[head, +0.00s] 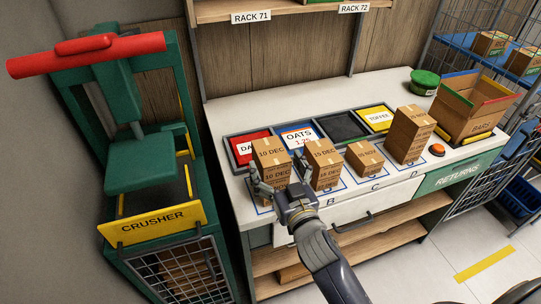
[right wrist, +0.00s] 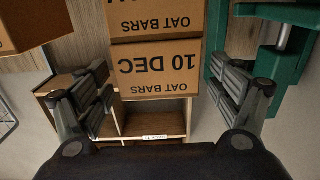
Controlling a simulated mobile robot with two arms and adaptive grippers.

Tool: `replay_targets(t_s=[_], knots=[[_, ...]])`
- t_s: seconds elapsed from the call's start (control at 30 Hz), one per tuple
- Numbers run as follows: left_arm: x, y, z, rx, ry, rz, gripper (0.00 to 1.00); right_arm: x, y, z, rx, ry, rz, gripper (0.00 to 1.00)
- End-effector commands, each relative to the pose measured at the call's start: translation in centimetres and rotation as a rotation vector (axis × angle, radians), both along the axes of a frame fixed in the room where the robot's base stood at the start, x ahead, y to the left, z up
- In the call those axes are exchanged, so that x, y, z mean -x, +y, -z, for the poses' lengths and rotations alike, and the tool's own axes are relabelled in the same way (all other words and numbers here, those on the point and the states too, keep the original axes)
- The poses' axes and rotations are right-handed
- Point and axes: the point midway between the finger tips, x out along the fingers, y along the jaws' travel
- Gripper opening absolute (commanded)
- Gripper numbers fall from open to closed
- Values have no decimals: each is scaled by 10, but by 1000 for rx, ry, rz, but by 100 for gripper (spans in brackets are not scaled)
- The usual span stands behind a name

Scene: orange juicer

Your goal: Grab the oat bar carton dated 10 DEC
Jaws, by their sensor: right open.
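The oat bar carton marked 10 DEC (head: 270,154) stands at the left end of the row of cartons on the counter. In the right wrist view its label is upside down (right wrist: 155,82), with another OAT BARS face above it whose date is cut off. I cannot tell whether that is a second carton. My right gripper (head: 283,183) is open at the near side of the carton, its fingers spread to both sides. In the wrist view bare gaps show between the carton and the fingers, so it is not gripped. My left gripper is not in view.
Other cartons stand to the right: one marked 15 DEC (head: 323,160), a small one (head: 365,158) and a tall one (head: 408,133). A green crusher (head: 140,165) stands close on the left. An open BARS box (head: 465,108) is at right.

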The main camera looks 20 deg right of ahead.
Motion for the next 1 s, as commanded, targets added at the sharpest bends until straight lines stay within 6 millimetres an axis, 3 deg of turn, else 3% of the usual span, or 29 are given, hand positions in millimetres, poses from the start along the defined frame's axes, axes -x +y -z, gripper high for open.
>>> replay_targets(t_s=[0.3, 0.63, 0.87, 1.0], knots=[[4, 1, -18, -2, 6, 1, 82, -39, 1, -2, 1, 0, 0, 86], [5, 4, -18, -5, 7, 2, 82, -45, 1, 0, 1, 0, 0, 86], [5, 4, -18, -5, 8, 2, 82, -45, 1, 0, 1, 0, 0, 36], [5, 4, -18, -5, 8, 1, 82, -45, 1, -1, 1, -2, -1, 33]])
